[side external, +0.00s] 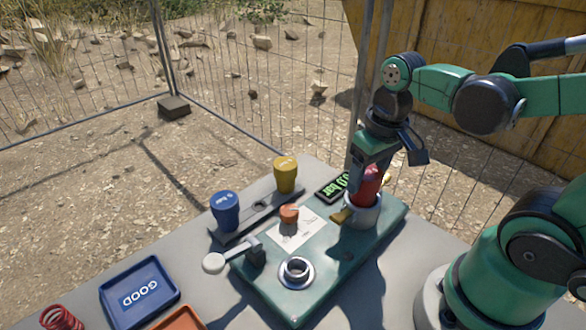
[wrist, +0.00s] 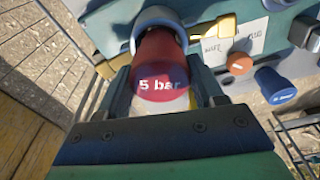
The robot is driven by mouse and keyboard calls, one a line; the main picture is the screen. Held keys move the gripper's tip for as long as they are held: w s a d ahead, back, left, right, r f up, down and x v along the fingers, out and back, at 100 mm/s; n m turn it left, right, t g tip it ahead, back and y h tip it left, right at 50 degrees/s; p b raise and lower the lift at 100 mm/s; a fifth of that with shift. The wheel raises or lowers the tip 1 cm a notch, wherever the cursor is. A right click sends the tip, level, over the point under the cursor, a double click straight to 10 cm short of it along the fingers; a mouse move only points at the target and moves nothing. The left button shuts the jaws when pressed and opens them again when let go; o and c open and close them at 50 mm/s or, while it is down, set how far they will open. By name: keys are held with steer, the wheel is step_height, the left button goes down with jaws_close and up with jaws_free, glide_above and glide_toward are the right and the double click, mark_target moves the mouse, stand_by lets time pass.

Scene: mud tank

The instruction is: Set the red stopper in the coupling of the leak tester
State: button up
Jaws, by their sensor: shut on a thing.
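The red stopper (side external: 369,186), marked "5 bar" in the wrist view (wrist: 160,80), is between the fingers of my gripper (wrist: 162,92). My gripper (side external: 368,180) is shut on it from above. The stopper's far end is at the mouth of the grey coupling (side external: 360,213), which has brass levers at its sides. The coupling's rim also shows in the wrist view (wrist: 158,17). The stopper's lower part is hidden by the rim, so I cannot tell how deep it sits. The coupling stands on the green leak tester (side external: 330,262).
Blue (side external: 225,211) and yellow (side external: 286,174) stoppers stand in a rack behind the tester. An orange knob (side external: 289,213), a metal ring (side external: 296,272) and a lever with a pale round end (side external: 214,262) are nearby. A blue "GOOD" tray (side external: 139,293) lies front left.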

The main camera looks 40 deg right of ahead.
steer(key=shift+f, duration=1.05)
steer(key=o, duration=1.4)
steer(key=shift+r, duration=3.75)
steer(key=w+a+t, duration=0.1)
steer(key=t, duration=0.1)
steer(key=w+a+f+n+t, duration=0.1)
steer(key=t, duration=0.1)
steer(key=w+a+f+n+t, duration=0.1)
steer(key=w, duration=0.1)
steer(key=shift+w+a+t, duration=0.1)
steer(key=shift+a+t, duration=0.15)
steer(key=shift+t, duration=0.15)
